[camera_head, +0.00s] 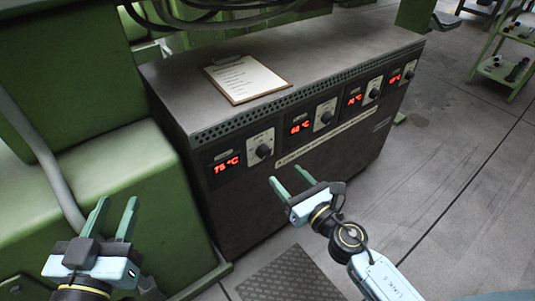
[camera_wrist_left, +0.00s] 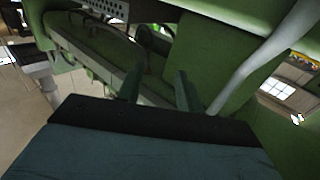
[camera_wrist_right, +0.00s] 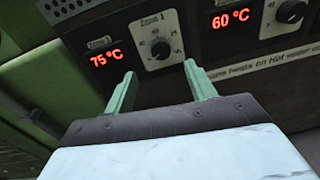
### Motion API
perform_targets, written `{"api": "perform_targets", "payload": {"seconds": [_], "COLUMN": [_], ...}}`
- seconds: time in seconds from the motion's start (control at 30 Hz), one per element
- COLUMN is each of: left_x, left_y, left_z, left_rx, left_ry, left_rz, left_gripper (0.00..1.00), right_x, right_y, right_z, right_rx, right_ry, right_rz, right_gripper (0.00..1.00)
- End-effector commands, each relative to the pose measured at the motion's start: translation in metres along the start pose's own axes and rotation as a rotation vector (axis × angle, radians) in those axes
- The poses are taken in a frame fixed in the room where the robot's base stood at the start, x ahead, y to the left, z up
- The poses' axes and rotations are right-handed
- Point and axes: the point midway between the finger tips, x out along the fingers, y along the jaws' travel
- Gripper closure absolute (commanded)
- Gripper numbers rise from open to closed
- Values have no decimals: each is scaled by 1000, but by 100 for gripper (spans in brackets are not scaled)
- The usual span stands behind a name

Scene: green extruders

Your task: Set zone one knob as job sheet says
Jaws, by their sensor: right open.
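The zone one knob (camera_head: 263,151) is a dark round dial on a pale plate at the left end of the cabinet front. The right wrist view shows the same knob (camera_wrist_right: 161,50) under a "Zone 1" label, beside a red display (camera_wrist_right: 106,57) reading 75 °C. The job sheet (camera_head: 246,78) lies on a clipboard on the cabinet top; its text is too small to read. My right gripper (camera_head: 290,182) is open and empty, in front of and below the knob, apart from it. My left gripper (camera_head: 116,218) is open and empty at the lower left, near green machinery.
The dark cabinet (camera_head: 310,50) carries several more displays and knobs to the right; the second display (camera_wrist_right: 231,18) reads 60 °C. Green machinery (camera_head: 110,160) stands close on the left. A green shelf (camera_head: 507,50) stands far right. The floor (camera_head: 450,170) right of the cabinet is clear.

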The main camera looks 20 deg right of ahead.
Motion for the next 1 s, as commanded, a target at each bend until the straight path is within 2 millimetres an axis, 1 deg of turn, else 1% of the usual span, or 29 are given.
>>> {"api": "perform_targets", "payload": {"seconds": [0.03, 0.2, 0.3, 0.43, 0.6, 0.9, 0.93, 1.0], "left_x": [-1, -4, -4, -4, -3, -2, -2, -2], "left_y": [-2, -5, -5, -5, -4, -4, -4, -4], "left_z": [6, 22, 24, 24, 20, 20, 20, 20], "left_rx": [2, 5, 5, 5, 4, 5, 5, 5], "left_ry": [-43, -139, -149, -140, -120, -116, -116, -116], "left_rz": [-4, -12, -13, -12, -11, -11, -11, -11], "left_gripper": [64, 64, 64, 64, 64, 64, 64, 64], "right_x": [12, 47, 65, 82, 94, 96, 96, 96], "right_y": [0, 0, 0, 0, 0, 0, 0, 0], "right_z": [3, 2, 1, 0, 0, 0, 0, 0], "right_rx": [0, 1, 2, 3, 4, 4, 4, 4], "right_ry": [-3, -2, -2, -1, 0, 1, 1, 1], "right_rz": [0, 0, 0, 0, 0, 0, 0, 0], "right_gripper": [45, 45, 45, 45, 45, 45, 46, 55]}}
